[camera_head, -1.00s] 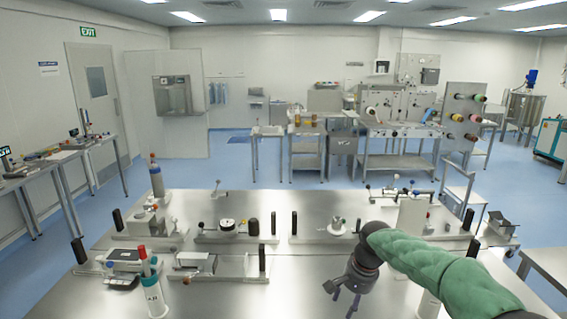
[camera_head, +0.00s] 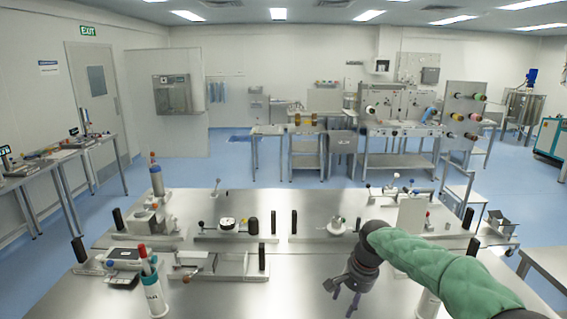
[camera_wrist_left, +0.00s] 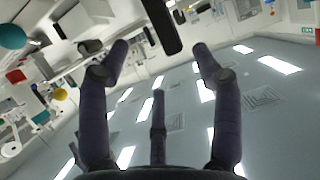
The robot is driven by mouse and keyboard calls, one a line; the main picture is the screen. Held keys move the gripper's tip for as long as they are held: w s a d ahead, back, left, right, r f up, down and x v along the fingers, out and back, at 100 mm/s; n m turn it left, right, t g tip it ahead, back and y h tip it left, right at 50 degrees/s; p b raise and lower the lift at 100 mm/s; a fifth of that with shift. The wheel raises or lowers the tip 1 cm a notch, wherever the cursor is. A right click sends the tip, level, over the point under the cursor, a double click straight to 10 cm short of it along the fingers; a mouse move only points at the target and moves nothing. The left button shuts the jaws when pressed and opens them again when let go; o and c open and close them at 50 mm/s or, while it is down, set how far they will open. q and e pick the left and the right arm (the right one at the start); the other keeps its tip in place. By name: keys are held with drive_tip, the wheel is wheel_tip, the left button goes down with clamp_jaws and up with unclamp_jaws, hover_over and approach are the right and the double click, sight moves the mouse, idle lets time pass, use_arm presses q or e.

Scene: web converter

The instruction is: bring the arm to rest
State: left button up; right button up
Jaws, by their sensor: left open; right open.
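My right arm, in a green sleeve, comes in from the right in the head view. Its dark gripper (camera_head: 345,294) hangs over the front of the steel table (camera_head: 240,298), fingers pointing down, open and empty. My left arm does not show in the head view. In the left wrist view my left gripper (camera_wrist_left: 158,65) is open, its dark fingers spread apart with nothing between them. Behind them that view shows the ceiling and lights, tilted.
A white cup with marker pens (camera_head: 154,296) stands at the front left of the table. Several small fixtures, such as the round-dial device (camera_head: 228,224), stand in a row behind. Bare table lies left of my right gripper.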

use_arm(q)
drive_tip(key=shift+s+r, duration=0.1)
drive_tip(key=shift+s, duration=0.25)
